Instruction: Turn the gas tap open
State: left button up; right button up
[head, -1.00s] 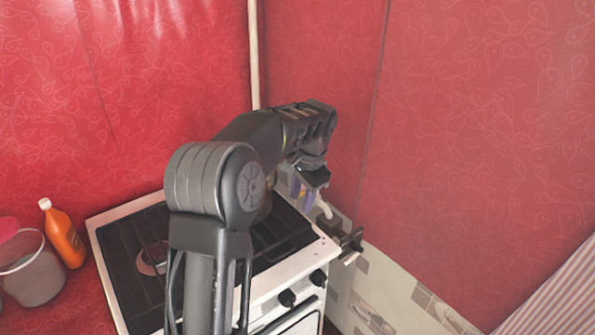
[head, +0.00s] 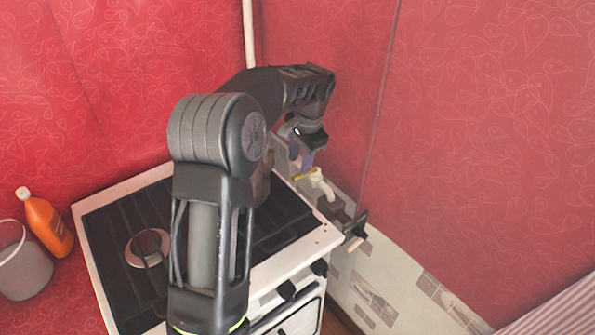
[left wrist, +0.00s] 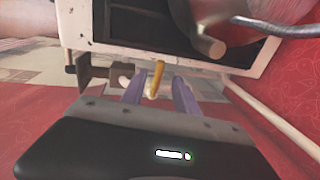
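The gas tap's yellow handle (head: 304,176) shows beside a white pipe (head: 322,184) at the stove's back right corner. In the left wrist view the yellow handle (left wrist: 157,79) stands between the two purple fingers. My left gripper (head: 302,158) comes over the stove and points down at the tap. Its fingers (left wrist: 158,92) are apart, with a visible gap on each side of the handle. The tap's body is mostly hidden by my gripper. My right gripper is in neither view.
The stove (head: 305,251) stands under my arm, with a burner (head: 148,247) at left. A pot (left wrist: 250,12) and a wooden handle (left wrist: 208,46) show close to the gripper. An orange bottle (head: 46,224) and a bucket (head: 23,270) are at left. Red walls are close behind.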

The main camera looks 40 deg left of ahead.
aim_at(297, 176)
pick_arm(q)
jog(key=f, duration=0.2)
jog(key=a+f+p, duration=0.1)
jog(key=f, duration=0.2)
jog(key=shift+w+f, duration=0.15)
jog(key=shift+f, duration=0.2)
jog(key=shift+c, duration=0.5)
grip_shut()
dwell(0.6)
